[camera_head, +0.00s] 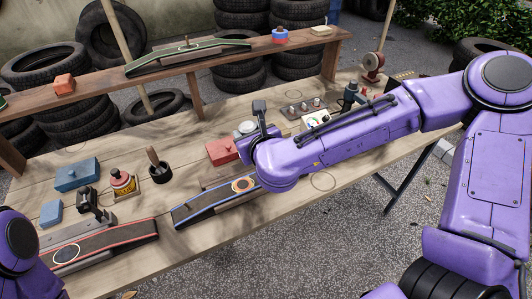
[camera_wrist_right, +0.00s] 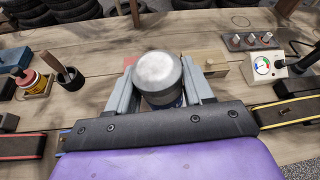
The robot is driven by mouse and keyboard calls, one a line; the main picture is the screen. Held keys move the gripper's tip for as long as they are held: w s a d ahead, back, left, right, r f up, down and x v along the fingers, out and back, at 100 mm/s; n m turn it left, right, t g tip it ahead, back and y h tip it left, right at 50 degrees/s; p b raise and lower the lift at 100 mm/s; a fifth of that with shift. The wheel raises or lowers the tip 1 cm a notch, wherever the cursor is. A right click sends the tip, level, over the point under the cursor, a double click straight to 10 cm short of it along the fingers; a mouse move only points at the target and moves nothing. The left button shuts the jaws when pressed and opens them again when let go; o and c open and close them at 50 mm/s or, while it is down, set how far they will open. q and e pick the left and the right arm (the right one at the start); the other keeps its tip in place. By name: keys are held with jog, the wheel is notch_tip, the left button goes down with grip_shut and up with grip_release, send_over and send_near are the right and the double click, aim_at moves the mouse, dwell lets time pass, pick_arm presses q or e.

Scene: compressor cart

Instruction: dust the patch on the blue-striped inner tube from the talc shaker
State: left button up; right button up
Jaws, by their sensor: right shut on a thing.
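My right gripper (camera_head: 256,133) is shut on the talc shaker (camera_wrist_right: 158,78), which has a pale silver lid and a dark blue body between the fingers (camera_wrist_right: 160,92) in the right wrist view. The lid faces up; its base is hidden. In the head view, the shaker (camera_head: 246,127) is behind the blue-striped inner tube (camera_head: 205,208), which lies on the table. An orange-ringed patch (camera_head: 243,185) is near the tube's right end, partly beside my wrist. The shaker is not over the patch.
A red-striped tube (camera_head: 120,238) lies at left, near a red-yellow tin (camera_head: 123,182), a brush pot (camera_head: 158,168) and blue boxes (camera_head: 76,174). A red box (camera_head: 222,151) and gauge (camera_head: 316,119) flank the gripper. A shelf (camera_head: 290,45) bears a green-striped tube (camera_head: 187,57).

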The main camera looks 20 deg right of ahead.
pick_arm(q)
notch_tip(320, 180, down, 16)
jog(key=b, duration=1.3)
jog(key=shift+f, duration=0.25)
pick_arm(e)
jog(key=shift+s+a+f+n+t+h, duration=0.25)
jog(key=shift+f+n+t+h, duration=0.4)
jog(key=shift+f+n+h, duration=1.3)
jog(key=shift+s+a+f+n+t+h, duration=0.1)
jog(key=shift+s+f+n+t+h, duration=0.7)
jog(key=shift+n, duration=2.25)
jog(key=shift+w+a+f+n+t+h, duration=0.2)
jog(key=shift+f+n+t+h, duration=0.45)
jog(key=shift+f+n, duration=1.5)
pick_arm(q)
jog(key=shift+a, duration=0.1)
pick_arm(e)
jog(key=shift+r+n, duration=0.35)
jog(key=shift+r, duration=0.05)
